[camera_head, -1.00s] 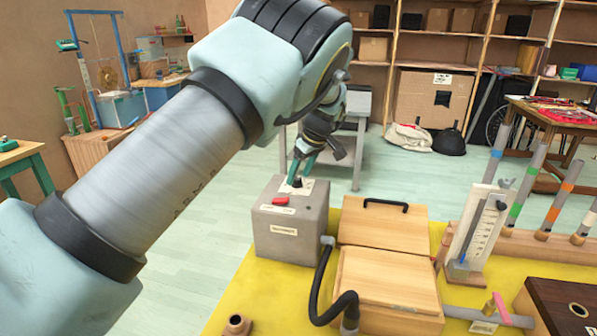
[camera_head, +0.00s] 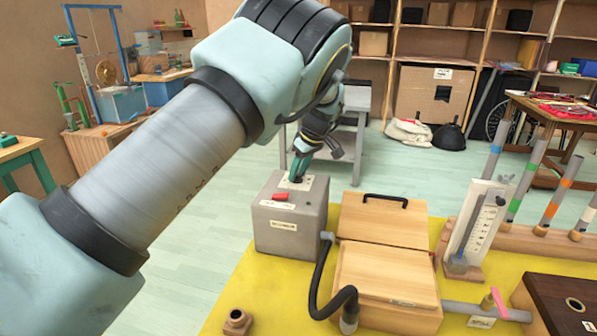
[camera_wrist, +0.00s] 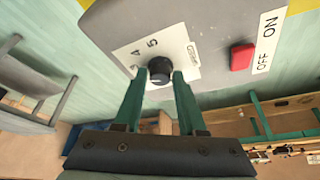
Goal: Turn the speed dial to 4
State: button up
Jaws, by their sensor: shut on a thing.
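The speed dial (camera_wrist: 159,68) is a black round knob on a white plate (camera_wrist: 178,50) on top of a grey box (camera_head: 290,230). In the wrist view the numbers 3, 4 and 5 show on the plate to the left of the knob; a pale mark is on the knob, but which number it points to I cannot tell. My gripper (camera_wrist: 159,82) is shut on the knob, one green fingertip on each side. In the head view my gripper (camera_head: 297,174) reaches down onto the box top, and its fingers hide most of the dial.
A red switch (camera_wrist: 242,57) with an OFF/ON label sits beside the dial. A hose (camera_head: 318,283) runs from the box to a wooden case (camera_head: 385,275). A gauge stand (camera_head: 478,225) and upright tubes stand at the right on the yellow table (camera_head: 255,295).

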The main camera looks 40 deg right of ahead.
grip_shut()
jog(key=shift+f+m+b, duration=0.1)
jog(key=shift+m+b, duration=0.2)
jog(key=shift+b, duration=0.05)
jog(key=shift+a+m+h+b, duration=0.1)
jog(key=shift+m+h+b, duration=0.5)
jog(key=shift+m+b, duration=0.55)
jog(key=m+b, duration=0.1)
jog(key=m, duration=0.1)
jog(key=m+g+h+b, duration=0.1)
jog(key=m, duration=0.2)
jog(key=shift+a+h, duration=0.1)
jog(key=shift+h, duration=0.2)
jog(key=shift+w, duration=0.1)
jog(key=o, duration=1)
grip_release()
jog(key=shift+b, duration=0.3)
